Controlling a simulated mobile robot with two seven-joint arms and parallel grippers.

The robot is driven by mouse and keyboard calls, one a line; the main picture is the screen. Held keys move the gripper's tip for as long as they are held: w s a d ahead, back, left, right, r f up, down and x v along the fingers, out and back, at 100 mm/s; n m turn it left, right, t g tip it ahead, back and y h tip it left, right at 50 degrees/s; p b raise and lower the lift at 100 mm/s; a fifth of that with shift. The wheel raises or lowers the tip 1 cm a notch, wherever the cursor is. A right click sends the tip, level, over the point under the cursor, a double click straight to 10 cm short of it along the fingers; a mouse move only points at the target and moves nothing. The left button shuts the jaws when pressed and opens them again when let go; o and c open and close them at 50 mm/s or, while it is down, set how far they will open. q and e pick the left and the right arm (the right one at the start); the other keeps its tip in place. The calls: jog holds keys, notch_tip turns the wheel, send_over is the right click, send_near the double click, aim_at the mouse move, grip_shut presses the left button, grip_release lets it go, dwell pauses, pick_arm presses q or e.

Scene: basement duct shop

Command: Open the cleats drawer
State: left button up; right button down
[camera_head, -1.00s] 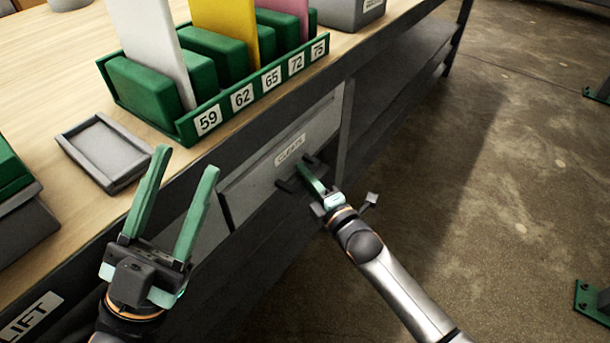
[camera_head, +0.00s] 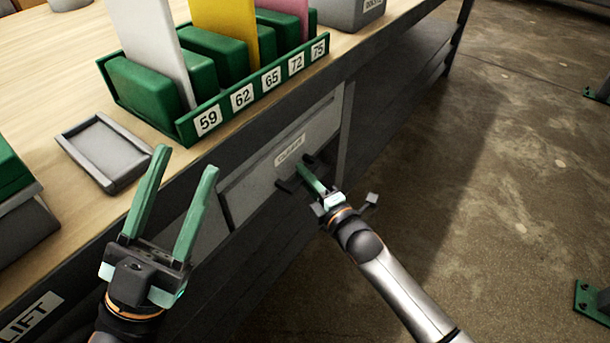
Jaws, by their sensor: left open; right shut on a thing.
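The cleats drawer (camera_head: 253,187) is a grey front under the bench top, with a white label (camera_head: 290,148) whose lettering is blurred. Its dark handle (camera_head: 285,186) sticks out below the label. My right gripper (camera_head: 308,177) is at the handle, shut on it; the fingers partly hide the grip. The drawer front looks flush or nearly flush with the bench; I cannot tell if there is a small gap. My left gripper (camera_head: 178,198) is open and empty, in front of the bench edge to the left of the drawer.
On the wooden bench top (camera_head: 50,120) stand a green numbered rack (camera_head: 220,105) holding white, yellow and pink sheets, and an empty grey tray (camera_head: 105,150). A grey bin (camera_head: 350,12) is behind. The concrete floor (camera_head: 500,150) at right is mostly clear.

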jog(key=shift+d, duration=0.1)
pick_arm(q)
notch_tip(320, 180, up, 5)
jog(key=y+p, duration=0.1)
jog(key=p, duration=0.5)
jog(key=w+f+n+g+y+p, duration=0.1)
jog(key=w+f+n+g+y, duration=0.1)
jog(key=f, duration=0.6)
jog(key=w+f+n+g+y+p, duration=0.1)
jog(key=w+f+n+g+y, duration=0.1)
jog(key=f+y, duration=0.5)
jog(key=shift+w+a+f+n+p, duration=0.15)
jog(key=shift+w+f+n+p, duration=0.35)
jog(key=shift+w+n, duration=0.65)
pick_arm(e)
jog(key=s+d, duration=1.3)
jog(key=d, duration=0.5)
pick_arm(q)
jog(key=shift+s+f+n, duration=0.1)
jog(key=shift+s+n, duration=0.15)
pick_arm(e)
jog(key=c, duration=0.8)
grip_release()
jog(key=shift+a, duration=0.1)
jog(key=shift+c, duration=0.2)
